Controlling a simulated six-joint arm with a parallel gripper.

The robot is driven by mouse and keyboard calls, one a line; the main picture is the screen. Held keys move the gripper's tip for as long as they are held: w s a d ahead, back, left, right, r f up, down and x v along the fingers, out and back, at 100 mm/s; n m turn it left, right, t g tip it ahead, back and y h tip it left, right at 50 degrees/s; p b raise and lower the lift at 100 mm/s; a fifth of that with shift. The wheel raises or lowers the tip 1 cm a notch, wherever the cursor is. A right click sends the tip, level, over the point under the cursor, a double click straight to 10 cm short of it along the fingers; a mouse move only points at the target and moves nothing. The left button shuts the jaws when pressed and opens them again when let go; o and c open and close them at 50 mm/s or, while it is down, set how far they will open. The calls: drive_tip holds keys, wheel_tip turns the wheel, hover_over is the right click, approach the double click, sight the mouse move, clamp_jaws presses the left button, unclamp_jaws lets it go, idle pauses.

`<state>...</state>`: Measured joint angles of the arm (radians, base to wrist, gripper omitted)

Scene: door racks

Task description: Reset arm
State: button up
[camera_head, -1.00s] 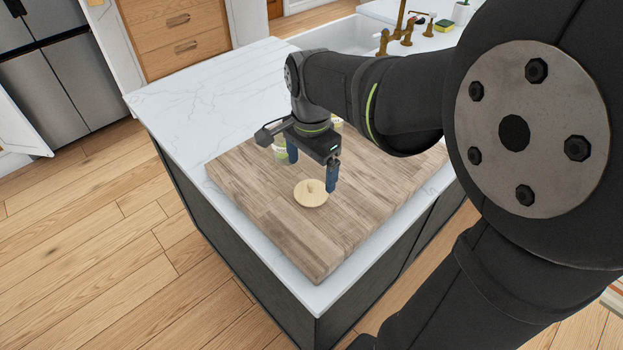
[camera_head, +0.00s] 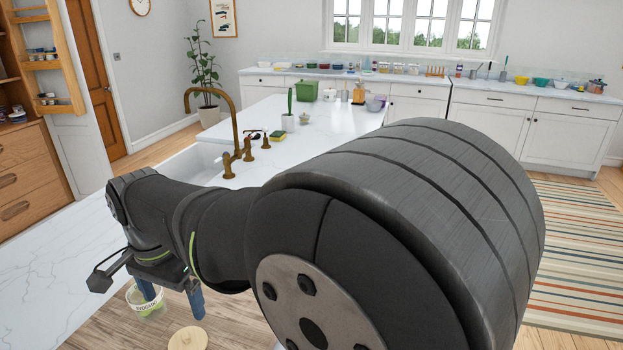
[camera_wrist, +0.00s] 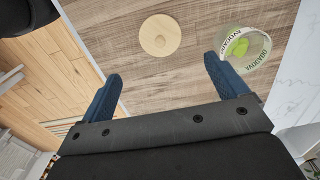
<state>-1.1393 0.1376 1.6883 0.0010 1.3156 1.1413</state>
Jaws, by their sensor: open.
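My gripper (camera_head: 172,299) hangs over the wooden board (camera_head: 125,326) on the island, its two blue fingers apart with nothing between them. It also shows in the wrist view (camera_wrist: 163,85), open above the board. A round pale wooden lid (camera_wrist: 160,35) with a small knob lies flat on the board, just beyond the fingers. A clear tub labelled avocado (camera_wrist: 243,47), with green contents, stands beside the right finger; I cannot tell whether they touch. In the head view the tub (camera_head: 147,304) is partly hidden by a finger, and the lid (camera_head: 188,339) is near the bottom edge.
A brass faucet (camera_head: 236,130) and sink (camera_head: 195,163) lie behind my arm. A counter (camera_head: 420,80) with jars and bowls runs along the back wall.

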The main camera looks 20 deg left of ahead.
sight(185, 335)
drive_tip(key=shift+f, duration=3.8)
drive_tip(key=shift+f, duration=1.5)
wheel_tip(185, 335, up, 12)
wheel_tip(185, 335, down, 12)
drive_tip(key=shift+f, duration=0.1)
wheel_tip(185, 335, up, 5)
drive_tip(key=shift+f, duration=0.2)
drive_tip(key=w+d+r, duration=0.7)
drive_tip(key=d, duration=0.2)
drive_tip(key=w+a+r+m, duration=0.2)
drive_tip(key=a+r+m, duration=0.15)
drive_tip(key=a, duration=0.25)
drive_tip(key=w+a+r+m, duration=0.2)
drive_tip(key=a+m, duration=0.3)
drive_tip(key=a, duration=0.2)
drive_tip(key=s+a+f, duration=0.6)
drive_tip(key=a, duration=0.2)
drive_tip(key=shift+s, duration=0.15)
